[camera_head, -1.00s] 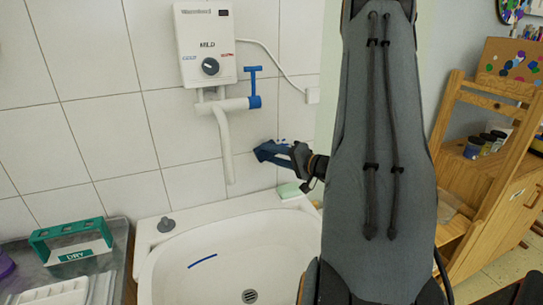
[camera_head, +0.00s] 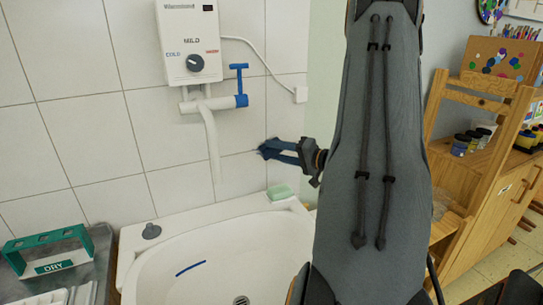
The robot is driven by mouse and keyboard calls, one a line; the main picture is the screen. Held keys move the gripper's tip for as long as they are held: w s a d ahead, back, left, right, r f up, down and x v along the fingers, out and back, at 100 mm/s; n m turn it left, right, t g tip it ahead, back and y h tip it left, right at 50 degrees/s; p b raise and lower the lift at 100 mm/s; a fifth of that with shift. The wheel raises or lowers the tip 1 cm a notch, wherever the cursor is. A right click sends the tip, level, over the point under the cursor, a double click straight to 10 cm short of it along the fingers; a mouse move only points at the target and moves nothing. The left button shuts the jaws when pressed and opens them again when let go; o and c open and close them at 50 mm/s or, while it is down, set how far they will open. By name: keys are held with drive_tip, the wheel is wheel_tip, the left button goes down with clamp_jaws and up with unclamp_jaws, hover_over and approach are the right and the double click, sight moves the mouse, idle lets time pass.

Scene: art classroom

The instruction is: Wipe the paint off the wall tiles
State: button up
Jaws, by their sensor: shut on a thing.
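My gripper (camera_head: 284,152) is shut on a dark blue cloth (camera_head: 268,149), of which only a small part shows past the fingers. The cloth is at the white wall tiles (camera_head: 158,140), above the right back corner of the sink; I cannot tell how firmly it touches them. A trace of blue shows at the cloth's upper edge, and I cannot tell paint from cloth there. The tiles left of the cloth look clean. My arm hides the wall to the right.
A white sink (camera_head: 215,225) with a blue streak (camera_head: 190,268) inside stands below. A green sponge (camera_head: 280,192) lies on its rim. A water heater (camera_head: 190,40) and a blue-handled tap (camera_head: 240,85) are above left. A green DRY rack (camera_head: 45,240) is left; a wooden shelf (camera_head: 470,170) is right.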

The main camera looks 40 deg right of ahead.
drive_tip(key=d+b, duration=0.1)
drive_tip(key=d, duration=0.1)
drive_tip(key=s+d+b, duration=0.1)
drive_tip(key=d, duration=0.1)
drive_tip(key=shift+d, duration=0.15)
drive_tip(key=shift+s+b, duration=0.1)
drive_tip(key=shift+b, duration=0.35)
drive_tip(key=shift+w+a+b, duration=0.5)
drive_tip(key=shift+a+b, duration=0.5)
drive_tip(key=shift+a, duration=0.7)
drive_tip(key=shift+w+a+b, duration=0.45)
drive_tip(key=shift+a+b, duration=0.5)
drive_tip(key=shift+a, duration=0.8)
drive_tip(key=shift+w+a+b, duration=0.5)
drive_tip(key=shift+a+b, duration=0.5)
drive_tip(key=shift+a, duration=0.7)
drive_tip(key=shift+a+r, duration=0.1)
drive_tip(key=shift+r, duration=0.3)
drive_tip(key=shift+s+d+b, duration=0.3)
drive_tip(key=shift+d+b, duration=0.2)
drive_tip(key=shift+d, duration=0.4)
drive_tip(key=shift+s+d+b, duration=0.3)
drive_tip(key=shift+d+b, duration=0.15)
drive_tip(key=shift+d, duration=0.4)
drive_tip(key=s+d+b, duration=0.1)
drive_tip(key=d+b, duration=0.2)
drive_tip(key=d, duration=0.4)
drive_tip(key=shift+s, duration=0.3)
